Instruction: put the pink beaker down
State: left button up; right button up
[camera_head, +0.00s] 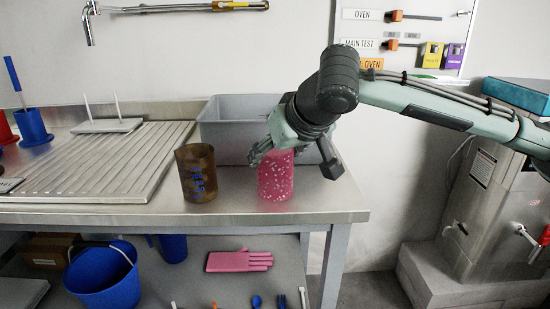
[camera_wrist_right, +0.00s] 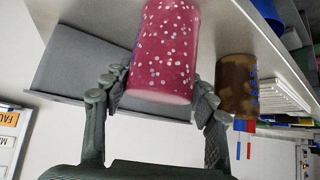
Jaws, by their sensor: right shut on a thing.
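The pink beaker (camera_head: 276,178), with white speckles, stands upright at the front right of the steel table (camera_head: 110,213). My right gripper (camera_head: 268,148) reaches in from the right and is shut on its upper part. In the right wrist view the pink beaker (camera_wrist_right: 164,52) sits between the two fingers of my right gripper (camera_wrist_right: 160,95). The beaker's base appears at the tabletop; whether it touches cannot be told for sure. My left gripper is not in view.
A brown beaker (camera_head: 196,173) with blue marks stands just left of the pink one. A grey bin (camera_head: 222,128) is behind them. A ribbed drainboard (camera_head: 95,160) fills the left. The table's right edge is close. A blue bucket (camera_head: 103,277) and pink glove (camera_head: 238,261) lie below.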

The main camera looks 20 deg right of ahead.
jog(key=shift+f, duration=0.1)
jog(key=shift+f, duration=0.1)
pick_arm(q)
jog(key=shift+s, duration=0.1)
pick_arm(e)
jog(key=o, duration=1.1)
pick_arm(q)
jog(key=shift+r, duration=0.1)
pick_arm(e)
jog(key=shift+r, duration=0.25)
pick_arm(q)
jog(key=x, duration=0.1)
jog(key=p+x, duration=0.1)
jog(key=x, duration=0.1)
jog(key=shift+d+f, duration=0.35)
pick_arm(e)
jog(key=v, duration=1.2)
